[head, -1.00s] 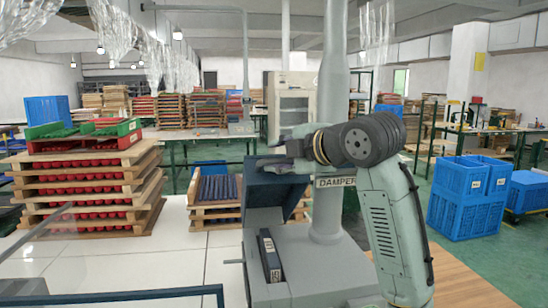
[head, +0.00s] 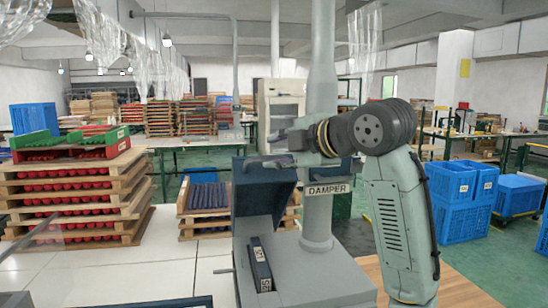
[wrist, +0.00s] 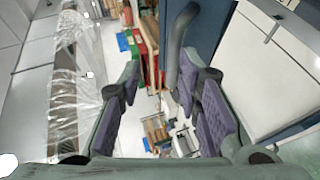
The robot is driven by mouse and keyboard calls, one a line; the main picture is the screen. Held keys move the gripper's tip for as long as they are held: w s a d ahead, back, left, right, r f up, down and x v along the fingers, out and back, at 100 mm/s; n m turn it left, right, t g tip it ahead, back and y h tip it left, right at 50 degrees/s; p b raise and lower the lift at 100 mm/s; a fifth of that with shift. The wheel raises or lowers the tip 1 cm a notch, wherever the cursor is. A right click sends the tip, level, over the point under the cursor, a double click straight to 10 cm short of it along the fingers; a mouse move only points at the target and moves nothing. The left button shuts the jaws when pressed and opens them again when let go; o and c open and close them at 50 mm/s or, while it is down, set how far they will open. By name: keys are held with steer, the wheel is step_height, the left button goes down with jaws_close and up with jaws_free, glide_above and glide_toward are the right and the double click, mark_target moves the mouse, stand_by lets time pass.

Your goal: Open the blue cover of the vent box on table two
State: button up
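The vent box (head: 300,284) is a grey box on the table with a vertical grey pipe and a DAMPER label (head: 327,189). Its blue cover (head: 262,200) is raised and stands steeply at the back left of the box, leaving the opening exposed. My gripper (head: 268,150) is at the cover's top edge, fingers pointing left. In the wrist view my gripper (wrist: 158,88) is open, its purple pads wide apart. A dark grey bar (wrist: 179,45) beside the blue cover (wrist: 207,28) reaches near the right finger; I cannot tell if they touch.
A dark labelled piece (head: 260,264) lies in the box opening. A stack of wooden trays with red parts (head: 80,190) stands at left, and a lower tray stack (head: 205,215) behind the box. Blue crates (head: 462,192) stand at right. The white tabletop (head: 150,268) at left is mostly clear.

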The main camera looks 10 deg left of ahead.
steer(key=s+d+r, duration=0.3)
steer(key=d+r, duration=0.1)
steer(key=r, duration=0.2)
stand_by(0.6)
stand_by(0.5)
